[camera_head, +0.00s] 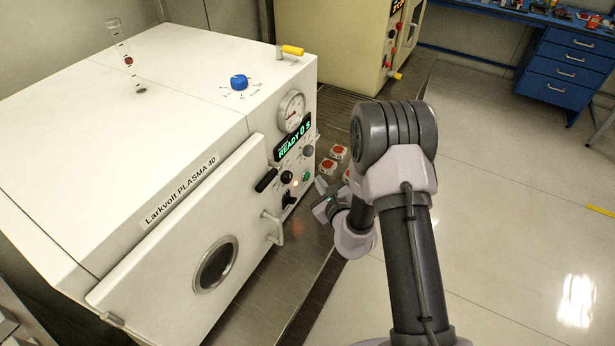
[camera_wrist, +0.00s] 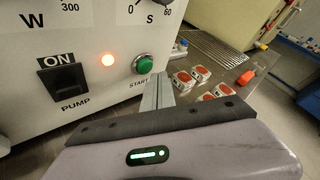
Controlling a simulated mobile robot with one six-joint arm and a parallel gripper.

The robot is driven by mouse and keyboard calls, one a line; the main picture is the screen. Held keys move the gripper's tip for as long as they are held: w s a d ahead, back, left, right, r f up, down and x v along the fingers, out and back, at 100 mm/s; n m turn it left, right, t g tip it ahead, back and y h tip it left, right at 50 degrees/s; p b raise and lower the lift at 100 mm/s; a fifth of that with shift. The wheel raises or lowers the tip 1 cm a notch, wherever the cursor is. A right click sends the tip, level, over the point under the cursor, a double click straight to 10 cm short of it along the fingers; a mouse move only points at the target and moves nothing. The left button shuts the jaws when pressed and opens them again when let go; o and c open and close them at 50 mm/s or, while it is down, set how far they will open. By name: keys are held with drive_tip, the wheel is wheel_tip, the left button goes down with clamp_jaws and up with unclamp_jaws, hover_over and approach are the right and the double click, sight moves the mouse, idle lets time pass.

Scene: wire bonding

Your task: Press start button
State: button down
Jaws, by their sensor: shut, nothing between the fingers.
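The green start button (camera_wrist: 144,64) sits on the front panel of the white plasma machine (camera_head: 160,195), above the printed word START. It also shows in the head view (camera_head: 307,176) as a small green dot low on the panel. My gripper (camera_wrist: 158,86) is shut and empty. Its fingertips appear just below and to the right of the button in the wrist view; I cannot tell whether they touch it. In the head view my gripper (camera_head: 320,186) is beside the lower right of the panel.
The display (camera_head: 294,144) reads READY 0 S. The pump switch (camera_wrist: 65,82), marked ON, and a lit orange lamp (camera_wrist: 107,60) are left of the button. Several red-and-white pieces (camera_wrist: 201,73) lie on the bench to the right. The machine's door (camera_head: 190,235) is closed.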

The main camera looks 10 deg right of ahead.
drive_tip(key=shift+w+a, duration=0.15)
drive_tip(key=shift+a, duration=0.05)
drive_tip(key=shift+w+a, duration=0.3)
drive_tip(key=shift+a, duration=0.1)
idle(0.7)
drive_tip(key=shift+s+d+b, duration=0.25)
drive_tip(key=shift+s+d, duration=0.55)
drive_tip(key=shift+d, duration=0.25)
drive_tip(key=shift+s+d+b, duration=0.3)
drive_tip(key=shift+s+d, duration=0.45)
drive_tip(key=shift+d, duration=0.35)
drive_tip(key=shift+s+d+b, duration=0.25)
drive_tip(key=shift+s+d, duration=0.55)
drive_tip(key=shift+d, duration=0.25)
